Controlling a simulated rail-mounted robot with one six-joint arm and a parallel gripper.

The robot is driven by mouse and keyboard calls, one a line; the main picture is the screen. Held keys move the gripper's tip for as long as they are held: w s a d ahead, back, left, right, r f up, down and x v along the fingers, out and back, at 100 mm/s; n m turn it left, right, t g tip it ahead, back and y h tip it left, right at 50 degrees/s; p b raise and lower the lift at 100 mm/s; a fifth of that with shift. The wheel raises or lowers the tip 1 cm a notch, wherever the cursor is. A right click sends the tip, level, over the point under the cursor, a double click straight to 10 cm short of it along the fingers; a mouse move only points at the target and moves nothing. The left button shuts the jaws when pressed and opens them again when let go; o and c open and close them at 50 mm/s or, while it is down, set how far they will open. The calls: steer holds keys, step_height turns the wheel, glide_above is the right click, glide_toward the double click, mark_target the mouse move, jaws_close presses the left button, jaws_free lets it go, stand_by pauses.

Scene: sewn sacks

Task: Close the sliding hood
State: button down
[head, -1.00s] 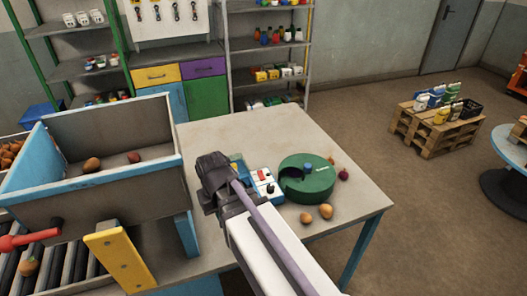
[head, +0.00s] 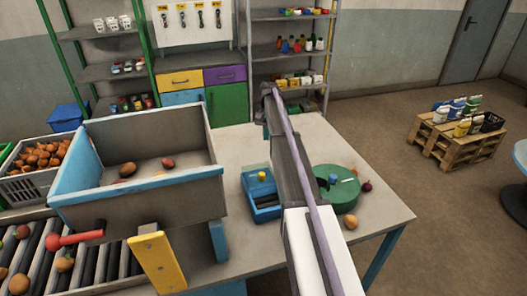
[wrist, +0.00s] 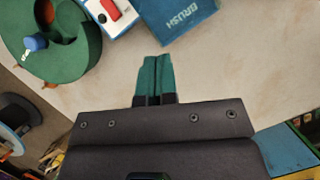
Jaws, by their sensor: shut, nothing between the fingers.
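A blue box-shaped unit (head: 262,210) stands on the table left of my arm. A blue cover with a yellow knob (head: 262,177) lies over its back part; the front part is open and shows dark bars inside. In the wrist view a blue panel lettered BRUSH (wrist: 176,22) shows at the top, cut by the frame edge. My gripper (wrist: 153,76) has its green fingertips together and empty, above the pale table and apart from the unit. In the head view my arm reaches toward the table's far edge; the fingertips are hard to make out.
A green round device (head: 345,197) with a blue knob stands right of my arm. The white panel with a red switch (wrist: 110,8) is hidden in the head view. A grey bin (head: 140,145) is at left. A potato (head: 351,221) and onion (head: 366,186) lie at right.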

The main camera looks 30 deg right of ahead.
steer(key=b, duration=0.8)
glide_above(265, 168)
steer(key=f, duration=0.8)
steer(key=shift+w+d+f, duration=0.3)
steer(key=shift+w+f, duration=0.05)
steer(key=shift+w, duration=0.05)
steer(key=shift+s+a+f+b, duration=0.3)
steer(key=shift+s+f+b, duration=0.15)
steer(key=shift+f+b, duration=0.1)
steer(key=shift+s+a+r+p, duration=0.3)
steer(key=shift+s+a, duration=0.1)
steer(key=shift+s, duration=0.2)
steer(key=shift+s+a+r+p, duration=0.25)
steer(key=shift+s+a, duration=0.15)
steer(key=shift+s, duration=0.15)
steer(key=shift+s+a, duration=0.25)
steer(key=s+a, duration=0.1)
steer(key=s, duration=1)
steer(key=shift+a, duration=0.35)
steer(key=shift+w, duration=0.15)
